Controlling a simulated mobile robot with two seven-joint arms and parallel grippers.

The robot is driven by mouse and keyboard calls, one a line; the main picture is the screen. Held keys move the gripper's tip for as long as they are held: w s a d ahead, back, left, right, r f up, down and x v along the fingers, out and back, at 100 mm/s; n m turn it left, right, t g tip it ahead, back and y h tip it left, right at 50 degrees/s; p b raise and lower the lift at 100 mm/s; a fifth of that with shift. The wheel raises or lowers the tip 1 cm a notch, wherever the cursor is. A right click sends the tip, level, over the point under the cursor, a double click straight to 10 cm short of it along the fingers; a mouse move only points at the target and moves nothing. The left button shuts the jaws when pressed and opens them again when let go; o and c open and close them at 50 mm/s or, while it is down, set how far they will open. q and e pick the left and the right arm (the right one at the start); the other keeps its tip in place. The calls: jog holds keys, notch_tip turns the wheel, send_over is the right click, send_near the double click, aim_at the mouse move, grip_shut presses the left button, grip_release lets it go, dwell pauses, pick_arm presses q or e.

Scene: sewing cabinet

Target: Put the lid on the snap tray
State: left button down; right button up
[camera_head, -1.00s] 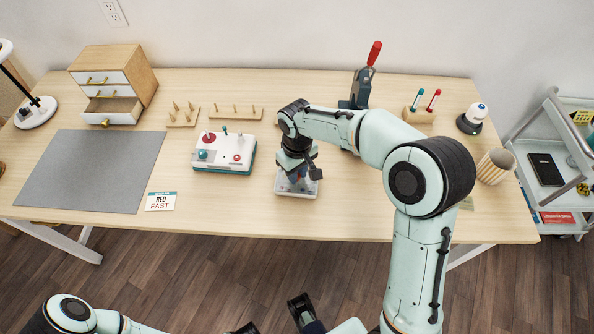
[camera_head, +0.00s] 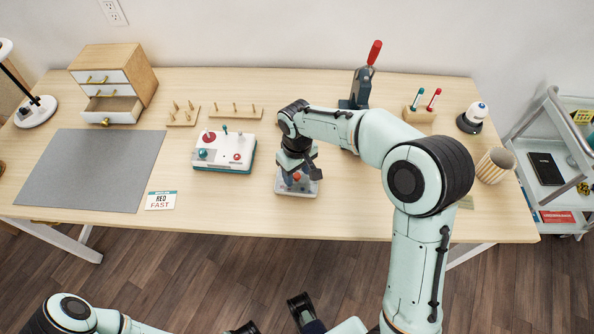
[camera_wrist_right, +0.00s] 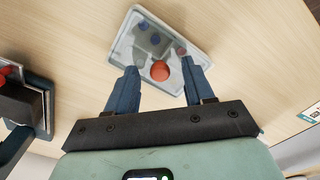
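The snap tray (camera_head: 284,190) is small and pale and stands on the table near its front edge. In the right wrist view, the tray (camera_wrist_right: 121,57) shows small blue pieces under what looks like a clear greyish lid (camera_wrist_right: 140,62) with a round red knob (camera_wrist_right: 160,71). The knob also shows in the head view (camera_head: 297,176). My right gripper (camera_wrist_right: 154,84) is open, its blue fingers apart on either side of the knob, with gaps. Whether the lid sits fully down I cannot tell. Of my left arm, only parts show at the bottom edge; its finger state is unclear.
A white and teal box (camera_head: 224,153) with coloured knobs stands left of the tray. Peg racks (camera_head: 235,113), a red-handled press (camera_head: 361,90), a pen stand (camera_head: 419,115) and a striped cup (camera_head: 495,166) stand around. The grey mat (camera_head: 90,170) is clear.

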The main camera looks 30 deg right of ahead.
jog(key=shift+r, duration=0.1)
notch_tip(320, 180, up, 13)
jog(key=p, duration=0.2)
jog(key=shift+r, duration=0.1)
dwell(0.6)
